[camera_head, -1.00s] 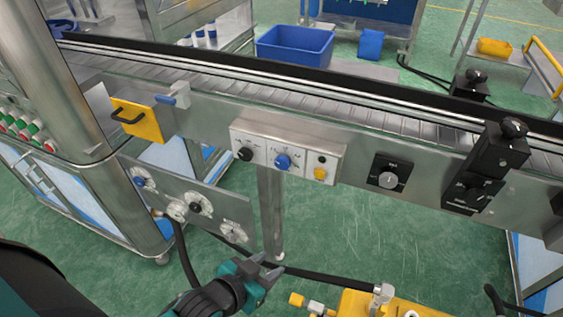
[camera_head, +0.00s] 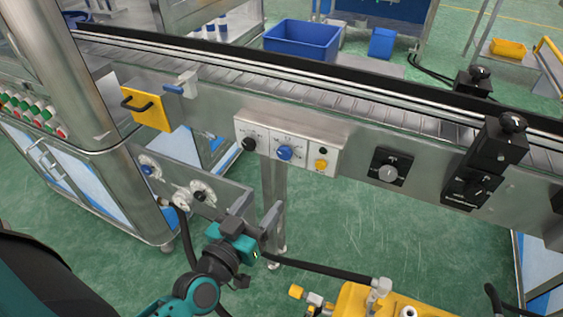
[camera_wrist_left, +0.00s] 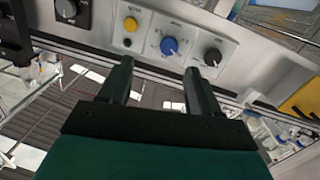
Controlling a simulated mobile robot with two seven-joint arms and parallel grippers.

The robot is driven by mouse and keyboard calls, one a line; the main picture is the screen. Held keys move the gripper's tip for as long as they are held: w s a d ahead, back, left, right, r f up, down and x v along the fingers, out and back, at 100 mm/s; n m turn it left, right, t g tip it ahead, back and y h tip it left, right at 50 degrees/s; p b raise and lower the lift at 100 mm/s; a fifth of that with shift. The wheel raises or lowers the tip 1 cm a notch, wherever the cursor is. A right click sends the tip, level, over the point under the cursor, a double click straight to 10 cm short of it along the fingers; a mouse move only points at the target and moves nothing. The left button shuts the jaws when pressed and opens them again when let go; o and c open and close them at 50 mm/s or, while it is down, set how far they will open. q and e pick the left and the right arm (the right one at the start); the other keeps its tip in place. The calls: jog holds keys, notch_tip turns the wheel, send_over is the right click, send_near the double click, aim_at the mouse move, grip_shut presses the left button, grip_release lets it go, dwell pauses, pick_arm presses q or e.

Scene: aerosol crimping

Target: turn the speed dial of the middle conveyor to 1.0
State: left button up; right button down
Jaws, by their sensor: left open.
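A white control panel (camera_head: 262,148) on the conveyor's side carries a black knob (camera_head: 249,144), a blue dial (camera_head: 285,153) with scale marks and a yellow button (camera_head: 321,163). Right of it is a black plate with a grey dial (camera_head: 388,173). The labels are too small to read. My left gripper (camera_head: 257,208) is open and empty below the panel, apart from it. In the left wrist view the open fingers (camera_wrist_left: 159,70) point towards the panel, with the blue dial (camera_wrist_left: 170,46) ahead, nearer the right finger. My right gripper is not in view.
The conveyor (camera_head: 300,88) runs across the view. A lower plate with several dials (camera_head: 203,192) is close left of my left gripper. A yellow flap (camera_head: 147,108) and black boxes (camera_head: 497,148) stick out from the conveyor side. A yellow machine (camera_head: 360,300) stands at bottom right.

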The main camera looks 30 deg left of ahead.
aim_at(283, 155)
pick_arm(q)
jog(key=shift+n+y, duration=0.5)
jog(key=shift+y, duration=0.2)
jog(key=w, duration=0.4)
jog(key=w+a, duration=0.1)
jog(key=w, duration=0.3)
jog(key=w+a, duration=0.1)
jog(key=w, duration=0.4)
jog(key=shift+r, duration=0.4)
jog(key=c, duration=1)
